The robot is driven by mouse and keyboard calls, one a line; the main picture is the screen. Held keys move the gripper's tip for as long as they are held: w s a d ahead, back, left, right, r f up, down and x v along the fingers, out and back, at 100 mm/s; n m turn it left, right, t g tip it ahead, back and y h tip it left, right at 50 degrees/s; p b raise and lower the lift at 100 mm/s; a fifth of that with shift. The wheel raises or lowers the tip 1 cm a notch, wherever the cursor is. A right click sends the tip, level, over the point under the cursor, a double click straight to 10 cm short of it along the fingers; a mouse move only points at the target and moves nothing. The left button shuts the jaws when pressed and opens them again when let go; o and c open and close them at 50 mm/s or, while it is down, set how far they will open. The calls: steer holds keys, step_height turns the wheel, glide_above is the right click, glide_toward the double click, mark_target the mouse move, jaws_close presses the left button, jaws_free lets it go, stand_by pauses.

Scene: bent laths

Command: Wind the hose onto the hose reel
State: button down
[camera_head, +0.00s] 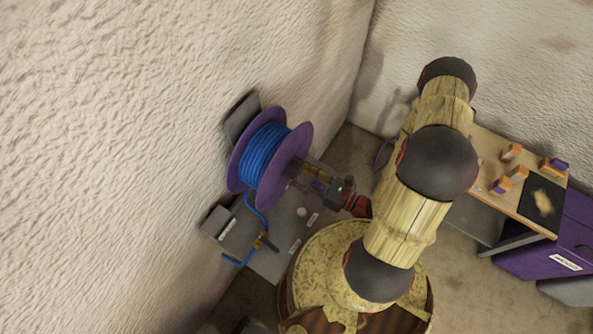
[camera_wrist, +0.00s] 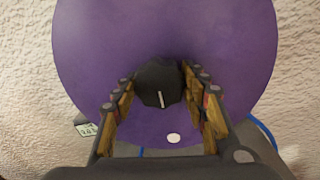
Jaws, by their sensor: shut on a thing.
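The hose reel (camera_head: 292,163) has purple flanges and stands by the rough wall in the head view. Its purple face (camera_wrist: 100,45) fills much of the wrist view. Blue hose (camera_head: 262,152) lies in several turns around its drum. A loose length (camera_head: 250,206) hangs from the reel to a small dark and orange fitting (camera_head: 261,241), with a short bent tail beyond it. My gripper (camera_wrist: 158,84) is shut on the black knob (camera_wrist: 157,80) on the reel's face. The gripper also shows beside the reel in the head view (camera_head: 298,172).
A grey surface (camera_head: 270,262) with small labels and a pale round button (camera_head: 301,212) lies below the reel. A wooden table (camera_head: 482,140) with orange and purple blocks stands right, near a purple cabinet (camera_head: 540,258). The wall is close behind the reel.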

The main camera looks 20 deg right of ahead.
steer(key=shift+s+a+f, duration=0.1)
steer(key=shift+f, duration=0.05)
steer(key=c, duration=1.4)
jaws_free()
steer(key=o, duration=0.4)
steer(key=shift+d, duration=0.2)
steer(key=shift+v, duration=3.6)
